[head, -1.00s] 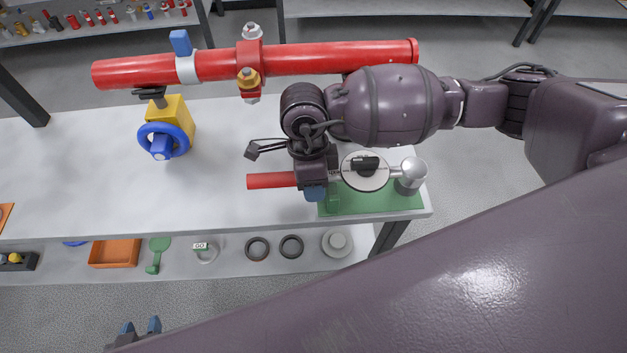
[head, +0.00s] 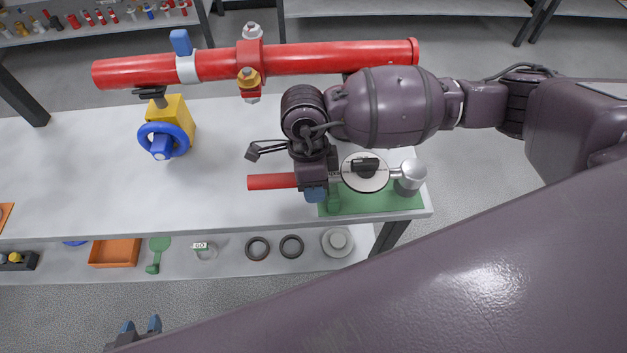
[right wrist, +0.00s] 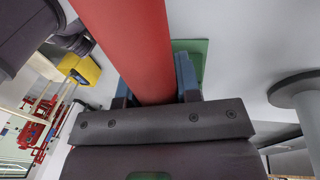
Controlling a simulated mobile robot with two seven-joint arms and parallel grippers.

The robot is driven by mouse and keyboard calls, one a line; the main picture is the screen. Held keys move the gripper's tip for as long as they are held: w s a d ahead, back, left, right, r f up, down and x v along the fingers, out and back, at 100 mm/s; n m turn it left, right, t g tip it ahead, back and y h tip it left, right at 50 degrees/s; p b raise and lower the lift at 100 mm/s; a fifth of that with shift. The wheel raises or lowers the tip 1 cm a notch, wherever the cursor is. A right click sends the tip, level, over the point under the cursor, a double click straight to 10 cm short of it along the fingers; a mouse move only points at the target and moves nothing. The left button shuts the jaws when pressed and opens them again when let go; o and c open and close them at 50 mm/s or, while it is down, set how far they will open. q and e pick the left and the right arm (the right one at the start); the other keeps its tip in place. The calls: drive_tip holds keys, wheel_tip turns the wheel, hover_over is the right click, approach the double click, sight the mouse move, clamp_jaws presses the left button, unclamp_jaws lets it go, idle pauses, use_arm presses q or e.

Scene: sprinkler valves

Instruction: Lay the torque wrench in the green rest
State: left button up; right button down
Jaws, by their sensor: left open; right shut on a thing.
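The torque wrench has a red handle (head: 270,181), a round dial (head: 365,172) and a silver head (head: 412,174) at its right end. It lies along the right part of the bench, over the green rest (head: 375,203). My right gripper (head: 315,190) is shut on the wrench; the right wrist view shows the red handle (right wrist: 132,45) between its blue fingers (right wrist: 155,85). The green rest (right wrist: 192,55) shows behind the handle there. Whether the wrench touches the rest is hard to tell. My left gripper (head: 137,328) is open and empty at the lower left, in front of the bench.
A red pipe (head: 330,57) runs above the back of the bench (head: 90,190). A yellow block with a blue handwheel (head: 164,140) stands on the left. An orange tray (head: 115,252) and rings (head: 257,248) lie on the lower shelf. The bench's left middle is clear.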

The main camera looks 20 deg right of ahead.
drive_tip(key=shift+f, duration=0.5)
drive_tip(key=shift+f+b, duration=0.4)
drive_tip(key=shift+f, duration=0.2)
drive_tip(key=c, duration=0.8)
unclamp_jaws()
drive_tip(key=shift+o, duration=0.3)
drive_tip(key=p+v, duration=0.1)
drive_tip(key=v, duration=1)
